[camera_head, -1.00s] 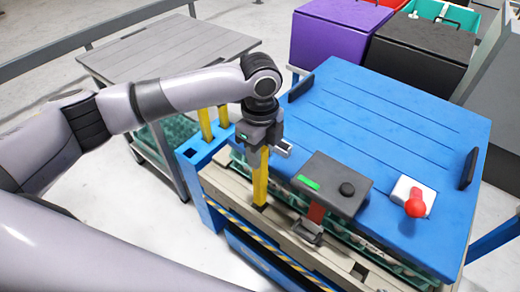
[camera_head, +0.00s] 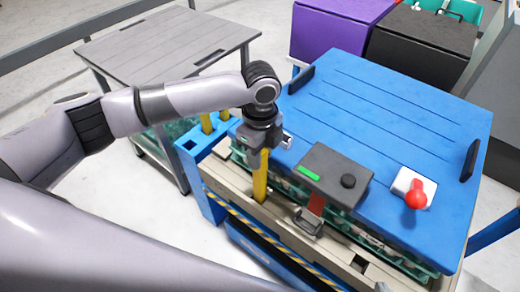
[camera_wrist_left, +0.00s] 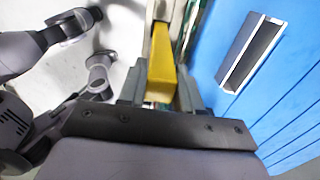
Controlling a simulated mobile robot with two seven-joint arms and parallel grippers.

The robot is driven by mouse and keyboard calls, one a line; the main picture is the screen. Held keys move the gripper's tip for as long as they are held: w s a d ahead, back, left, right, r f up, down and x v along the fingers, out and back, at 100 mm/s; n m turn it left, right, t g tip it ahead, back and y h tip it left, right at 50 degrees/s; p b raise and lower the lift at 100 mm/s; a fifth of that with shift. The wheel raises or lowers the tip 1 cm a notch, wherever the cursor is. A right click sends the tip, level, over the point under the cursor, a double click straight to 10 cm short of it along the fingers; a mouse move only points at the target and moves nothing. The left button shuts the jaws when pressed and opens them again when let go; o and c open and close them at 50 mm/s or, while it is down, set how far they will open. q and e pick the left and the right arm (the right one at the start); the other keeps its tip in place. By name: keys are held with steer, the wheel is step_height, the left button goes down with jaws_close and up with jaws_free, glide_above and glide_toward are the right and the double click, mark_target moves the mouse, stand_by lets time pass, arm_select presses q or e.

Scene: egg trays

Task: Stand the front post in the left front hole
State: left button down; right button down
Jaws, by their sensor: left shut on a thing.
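A yellow post (camera_head: 260,182) stands near upright in my left gripper (camera_head: 263,150), which is shut on its upper part. In the head view its lower end meets the beige front beam (camera_head: 238,197) near the beam's left end. The left front hole is hidden there, and I cannot tell how far the post is in it. In the left wrist view the yellow post (camera_wrist_left: 161,75) runs away from between the fingers of the left gripper (camera_wrist_left: 160,95). My right gripper is not in view.
A blue holder (camera_head: 189,146) with two more yellow posts (camera_head: 207,123) and an empty square hole is left of the gripper. A black box (camera_head: 333,175) with a green light and a red knob (camera_head: 416,197) sit right, on the blue tabletop (camera_head: 400,110).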

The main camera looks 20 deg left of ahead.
arm_select(q)
steer(key=shift+f+b, duration=0.3)
steer(key=shift+f, duration=1.15)
steer(key=c, duration=0.7)
jaws_free()
